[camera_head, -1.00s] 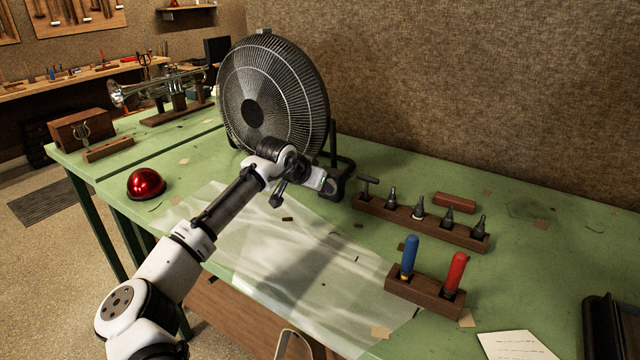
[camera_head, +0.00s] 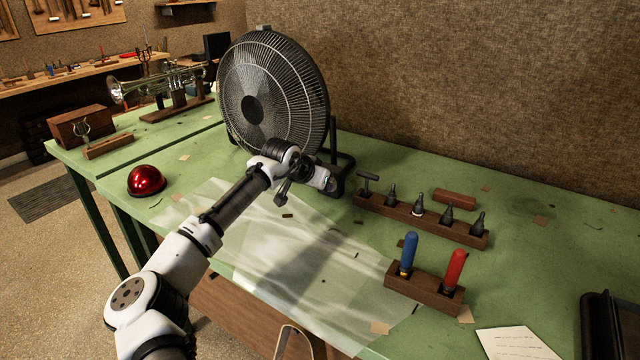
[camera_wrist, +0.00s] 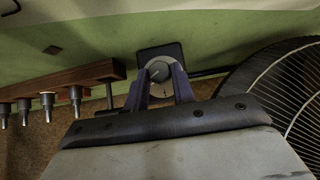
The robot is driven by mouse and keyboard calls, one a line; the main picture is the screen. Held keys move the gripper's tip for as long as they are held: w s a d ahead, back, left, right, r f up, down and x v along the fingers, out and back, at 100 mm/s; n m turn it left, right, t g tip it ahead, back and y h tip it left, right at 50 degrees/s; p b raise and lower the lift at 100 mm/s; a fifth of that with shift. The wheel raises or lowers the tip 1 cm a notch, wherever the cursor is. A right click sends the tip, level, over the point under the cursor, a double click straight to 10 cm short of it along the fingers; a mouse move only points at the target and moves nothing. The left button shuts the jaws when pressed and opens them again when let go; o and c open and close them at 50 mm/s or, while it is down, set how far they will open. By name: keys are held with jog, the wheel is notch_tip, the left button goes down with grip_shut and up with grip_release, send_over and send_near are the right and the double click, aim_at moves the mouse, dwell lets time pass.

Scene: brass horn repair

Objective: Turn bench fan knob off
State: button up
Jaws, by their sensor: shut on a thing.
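The bench fan (camera_head: 285,85) stands on the green bench against the wall, with a round black grille and a black stand. In the wrist view part of its grille (camera_wrist: 285,90) shows at the right. The fan's knob (camera_wrist: 158,71) is a round grey dial with a pointer line on a dark square base (camera_wrist: 174,50). My gripper (camera_wrist: 160,80) is shut on the knob, one finger on each side. In the head view my gripper (camera_head: 332,185) is at the foot of the fan's stand, and my wrist hides the knob there.
A wooden rack with several metal-tipped tools (camera_head: 420,214) stands right of my gripper. A block with blue and red handles (camera_head: 425,290) is nearer. A red dome (camera_head: 146,180) sits left, and a trumpet (camera_head: 165,82) is behind it. A translucent sheet (camera_head: 300,275) covers the front bench.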

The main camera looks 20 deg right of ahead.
jog(key=shift+g+h+p, duration=0.3)
jog(key=shift+p, duration=0.55)
jog(key=n+g+h+p, duration=0.1)
jog(key=p, duration=0.1)
jog(key=shift+w+p, duration=0.1)
jog(key=shift+p, duration=0.2)
jog(key=shift+w+a+f+n+g+h+p, duration=0.1)
jog(key=shift+n+g+h+p, duration=0.3)
jog(key=shift+g, duration=0.1)
jog(key=shift+w+a+f+n+g+h+p, duration=0.1)
jog(key=shift+n+g+h+p, duration=0.2)
jog(key=shift+n+g+h, duration=0.15)
jog(key=shift+w+a+f+n+g+h+b, duration=0.1)
jog(key=shift+f+n+g+h+b, duration=0.1)
jog(key=shift+n+g+h+b, duration=0.35)
jog(key=shift+w+f+n+g+h+b, duration=0.1)
jog(key=shift+f+n+g+h+b, duration=0.15)
jog(key=shift+g+h, duration=0.35)
jog(key=shift+a+n+g+h+b, duration=0.15)
jog(key=shift+n+g+h+b, duration=0.35)
jog(key=shift+n+h+b, duration=0.5)
jog(key=shift+w+r, duration=0.1)
jog(key=o, duration=1)
